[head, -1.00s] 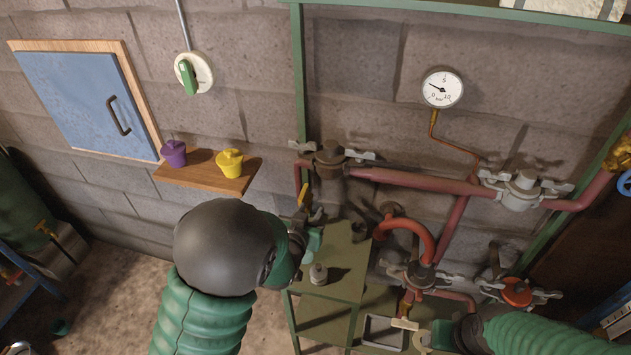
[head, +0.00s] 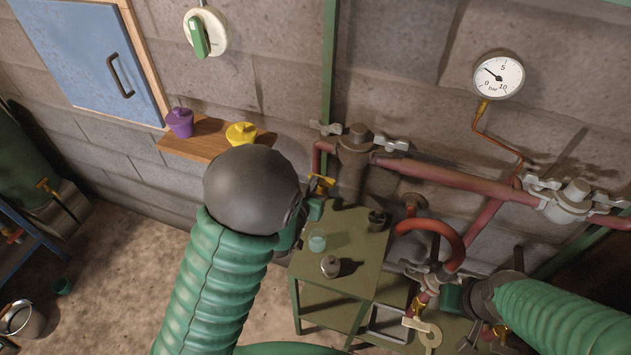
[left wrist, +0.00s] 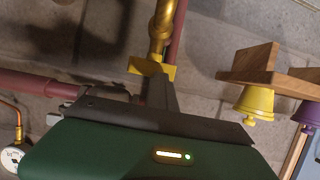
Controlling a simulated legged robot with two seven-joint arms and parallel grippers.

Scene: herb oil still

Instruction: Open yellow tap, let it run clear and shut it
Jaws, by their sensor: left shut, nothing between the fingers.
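The yellow tap (head: 322,183) is on the pipework by the wall, just beyond my left gripper; its handle lies roughly level. In the left wrist view the tap (left wrist: 152,68) shows its yellow handle crosswise below a bent brass pipe. My left gripper (head: 312,208) is shut and empty; its fingers (left wrist: 160,92) end close to the handle, and I cannot tell if they touch. A glass (head: 317,240) with a pale greenish tint stands on the green stand below. Any stream from the tap is hidden. My right gripper (head: 452,298) is low among the pipes, its fingers unclear.
A stoppered flask (head: 331,266) and a dark small cup (head: 377,220) stand on the green stand (head: 365,258). Red pipes (head: 450,180) run right, under a pressure gauge (head: 499,76).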

